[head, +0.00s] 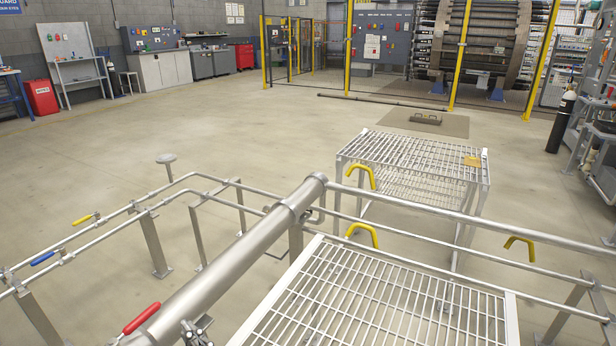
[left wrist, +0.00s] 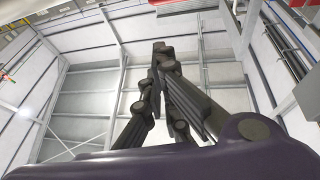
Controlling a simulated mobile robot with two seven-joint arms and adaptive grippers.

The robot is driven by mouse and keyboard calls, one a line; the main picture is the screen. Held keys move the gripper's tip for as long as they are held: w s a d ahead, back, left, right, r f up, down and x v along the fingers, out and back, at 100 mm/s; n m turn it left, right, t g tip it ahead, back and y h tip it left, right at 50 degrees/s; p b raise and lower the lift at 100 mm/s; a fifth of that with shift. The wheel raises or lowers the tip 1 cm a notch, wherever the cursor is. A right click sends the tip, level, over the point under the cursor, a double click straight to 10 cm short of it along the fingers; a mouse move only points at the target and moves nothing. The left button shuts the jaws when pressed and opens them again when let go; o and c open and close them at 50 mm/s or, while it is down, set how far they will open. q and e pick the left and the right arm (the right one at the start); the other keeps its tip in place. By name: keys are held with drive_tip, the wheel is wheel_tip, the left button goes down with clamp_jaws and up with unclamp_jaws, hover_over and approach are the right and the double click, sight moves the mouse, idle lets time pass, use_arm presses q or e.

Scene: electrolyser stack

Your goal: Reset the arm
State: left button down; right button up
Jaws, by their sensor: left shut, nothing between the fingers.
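My left gripper (head: 198,331) shows at the bottom edge of the head view, beside the large steel pipe and right of a red valve handle (head: 142,318). Only its dark finger parts show there; the arm behind it is out of the picture. In the left wrist view the gripper's fingers (left wrist: 161,48) come together at the tips, with nothing between them. They stand against the white walls and roof beams of the hall. My right gripper is in neither view.
The large steel pipe (head: 240,253) crosses close by the left gripper. A white wire rack (head: 508,318) lies right of it, with a second rack (head: 341,160) beyond. Thin rails with blue (head: 42,258) and yellow (head: 83,219) handles run left. Open floor (head: 230,125) lies farther back.

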use_arm(q)
drive_tip(key=s+d+f+m+t+h, duration=0.1)
drive_tip(key=s+d+f+m+h, duration=0.1)
drive_tip(key=s+f+m+h, duration=0.55)
drive_tip(key=s+d+f+m+t+h, duration=0.15)
drive_tip(key=s+f+m+h, duration=0.25)
drive_tip(key=s+f+h, duration=0.5)
drive_tip(key=s+d+f+g+h, duration=0.15)
drive_tip(key=s+g, duration=0.25)
drive_tip(key=s, duration=0.8)
drive_tip(key=s+d+f+g, duration=0.2)
drive_tip(key=s+d+g, duration=0.15)
drive_tip(key=s, duration=0.85)
drive_tip(key=w+r+p, duration=0.2)
drive_tip(key=r+p, duration=0.9)
drive_tip(key=w+r+t+p, duration=0.1)
drive_tip(key=w+r+p, duration=0.2)
drive_tip(key=r+p, duration=0.7)
drive_tip(key=shift+w+d+r+h+p, duration=0.2)
drive_tip(key=shift+r+h+p, duration=0.2)
drive_tip(key=shift+p, duration=0.75)
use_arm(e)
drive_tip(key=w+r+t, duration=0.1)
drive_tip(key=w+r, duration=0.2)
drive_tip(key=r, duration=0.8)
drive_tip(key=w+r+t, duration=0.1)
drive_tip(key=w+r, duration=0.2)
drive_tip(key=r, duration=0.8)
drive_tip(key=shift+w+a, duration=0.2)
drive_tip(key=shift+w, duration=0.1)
